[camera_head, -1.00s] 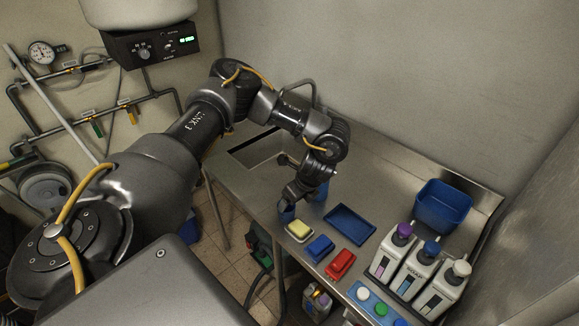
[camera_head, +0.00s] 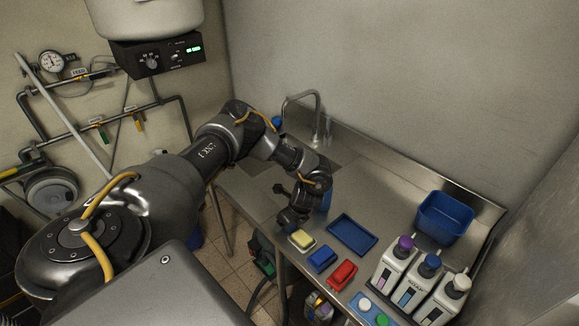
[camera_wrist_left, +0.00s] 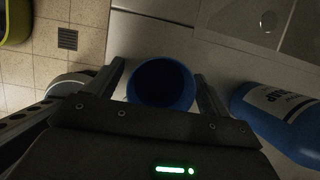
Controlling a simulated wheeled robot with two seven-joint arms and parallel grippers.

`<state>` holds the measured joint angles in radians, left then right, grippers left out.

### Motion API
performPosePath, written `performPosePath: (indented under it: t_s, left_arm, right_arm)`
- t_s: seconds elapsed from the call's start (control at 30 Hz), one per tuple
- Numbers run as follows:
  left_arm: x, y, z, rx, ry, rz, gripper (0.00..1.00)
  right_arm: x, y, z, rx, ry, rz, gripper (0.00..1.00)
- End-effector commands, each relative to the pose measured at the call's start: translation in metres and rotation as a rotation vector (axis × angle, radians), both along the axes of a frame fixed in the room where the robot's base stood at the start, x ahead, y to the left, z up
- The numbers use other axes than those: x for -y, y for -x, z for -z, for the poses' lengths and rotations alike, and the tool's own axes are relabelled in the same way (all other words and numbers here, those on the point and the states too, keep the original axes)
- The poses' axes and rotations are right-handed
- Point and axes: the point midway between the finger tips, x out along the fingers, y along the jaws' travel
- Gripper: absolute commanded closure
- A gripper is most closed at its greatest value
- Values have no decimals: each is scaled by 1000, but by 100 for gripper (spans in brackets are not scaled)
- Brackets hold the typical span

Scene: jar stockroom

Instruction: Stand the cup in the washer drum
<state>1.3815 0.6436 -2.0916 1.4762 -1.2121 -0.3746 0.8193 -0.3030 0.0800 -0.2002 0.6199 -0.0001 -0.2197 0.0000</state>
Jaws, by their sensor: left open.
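The blue cup (camera_head: 291,228) stands near the front edge of the steel counter, mostly hidden by my left gripper in the head view. In the left wrist view the cup (camera_wrist_left: 162,84) shows its open, dark mouth between the two fingers. My left gripper (camera_wrist_left: 160,80) is open, with one finger on each side of the cup and a gap visible on the right. It points down at the cup in the head view (camera_head: 291,217). I cannot make out the washer drum for certain. My right gripper is not in view.
A blue soap bottle (camera_wrist_left: 285,120) stands close beside the gripper. A sink with a tap (camera_head: 317,105) lies behind.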

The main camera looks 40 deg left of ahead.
Motion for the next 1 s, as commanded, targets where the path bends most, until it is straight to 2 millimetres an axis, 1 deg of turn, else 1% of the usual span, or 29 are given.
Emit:
performPosePath:
  t_s: [0.17, 0.2, 0.5, 0.6, 1.0]
  left_arm:
    - [0, 0, 1, 0, 1, 1, 20]
    - [0, 0, 1, 0, 1, 1, 23]
    - [0, 0, 0, 0, 1, 0, 62]
    - [0, 0, 0, 0, 1, 0, 74]
    - [0, -1, -3, 0, 1, -1, 74]
  right_arm:
    - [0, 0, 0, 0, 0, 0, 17]
    - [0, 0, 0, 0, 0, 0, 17]
    - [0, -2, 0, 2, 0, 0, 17]
    - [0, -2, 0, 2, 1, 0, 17]
    - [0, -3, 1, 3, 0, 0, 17]
